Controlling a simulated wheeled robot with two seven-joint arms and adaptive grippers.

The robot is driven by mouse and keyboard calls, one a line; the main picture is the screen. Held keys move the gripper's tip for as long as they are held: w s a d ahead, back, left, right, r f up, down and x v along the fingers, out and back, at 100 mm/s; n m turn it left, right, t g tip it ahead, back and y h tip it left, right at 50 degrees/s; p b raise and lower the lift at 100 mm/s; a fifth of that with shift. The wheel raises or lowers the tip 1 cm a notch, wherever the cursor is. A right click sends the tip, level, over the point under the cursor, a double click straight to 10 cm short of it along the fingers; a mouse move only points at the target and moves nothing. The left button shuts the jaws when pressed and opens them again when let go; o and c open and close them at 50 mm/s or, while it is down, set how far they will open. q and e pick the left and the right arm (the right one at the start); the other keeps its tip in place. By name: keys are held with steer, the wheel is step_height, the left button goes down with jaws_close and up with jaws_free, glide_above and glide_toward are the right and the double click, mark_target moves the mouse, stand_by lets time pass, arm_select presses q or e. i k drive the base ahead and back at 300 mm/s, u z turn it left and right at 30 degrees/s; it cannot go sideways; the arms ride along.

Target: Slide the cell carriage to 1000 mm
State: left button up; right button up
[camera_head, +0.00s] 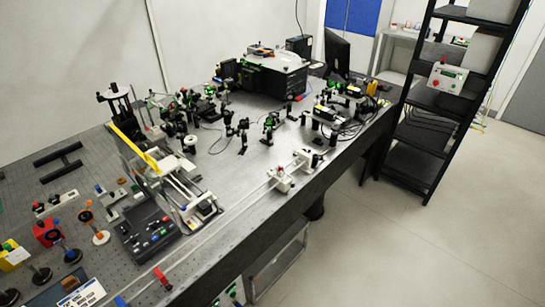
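A long pale rail (228,212) runs along the front edge of the optical bench, from the bottom left towards the middle. Two small white blocks sit at its far end: a nearer one (281,181) and a farther one (303,160). Which of them is the cell carriage, I cannot tell. A red piece (162,278) and a blue piece (120,301) stand at the near end of the rail. Scale marks are too small to read. Neither of my grippers is in view.
A dark control box with buttons (147,231) stands left of the rail. Optics mounts crowd the back of the bench, beside a black instrument (274,77). A black shelf rack (420,135) stands on the right. The floor (420,245) in front is clear.

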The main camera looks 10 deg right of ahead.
mark_target(284, 179)
steer(key=z, duration=0.25)
steer(key=k, duration=0.4)
steer(key=z, duration=0.4)
steer(key=i, duration=0.8)
steer(key=u, duration=0.95)
